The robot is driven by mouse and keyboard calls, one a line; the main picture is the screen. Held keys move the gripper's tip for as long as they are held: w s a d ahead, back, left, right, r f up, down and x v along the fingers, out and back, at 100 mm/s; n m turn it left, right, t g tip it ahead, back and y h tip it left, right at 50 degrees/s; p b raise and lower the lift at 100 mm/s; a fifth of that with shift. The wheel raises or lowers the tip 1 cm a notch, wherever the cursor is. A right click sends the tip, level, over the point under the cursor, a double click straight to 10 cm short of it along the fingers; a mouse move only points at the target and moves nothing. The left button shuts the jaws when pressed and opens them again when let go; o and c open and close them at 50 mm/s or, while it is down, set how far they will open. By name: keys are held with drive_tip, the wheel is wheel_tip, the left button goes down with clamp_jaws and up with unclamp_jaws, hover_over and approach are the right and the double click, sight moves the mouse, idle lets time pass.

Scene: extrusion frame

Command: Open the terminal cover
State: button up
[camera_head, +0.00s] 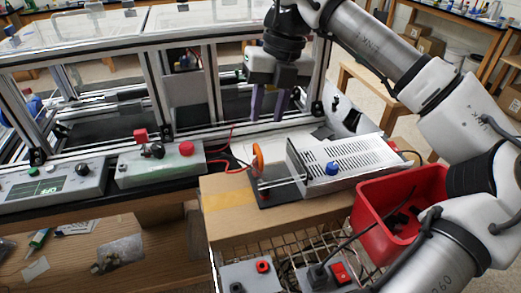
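A silver power-supply-like unit with a slotted metal top (345,150) lies on a cardboard box (235,208) right of the middle. Its left end has a clear-looking section (278,178) over a dark base, perhaps the terminal cover; I cannot tell whether it is open or shut. An orange round part (257,158) stands upright at that end, and a blue knob (332,168) sits on the front. My gripper (267,117) points down above and behind the unit's left end. Its two dark fingers are apart, with nothing visible between them.
A red bin (405,195) stands right of the unit, close to my arm. The aluminium extrusion frame (150,45) rises behind. Red wires (225,160) run near the orange part.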

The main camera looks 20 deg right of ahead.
sight(259, 149)
drive_tip(key=f+b, duration=0.1)
drive_tip(key=f, duration=0.1)
drive_tip(key=a+f+b, duration=0.1)
drive_tip(key=f+b, duration=0.1)
drive_tip(key=f, duration=0.1)
drive_tip(key=f+b, duration=0.1)
drive_tip(key=f, duration=0.1)
drive_tip(key=shift+a+f+b, duration=0.25)
drive_tip(key=shift+f+b, duration=0.05)
drive_tip(key=shift+b, duration=0.1)
clamp_jaws()
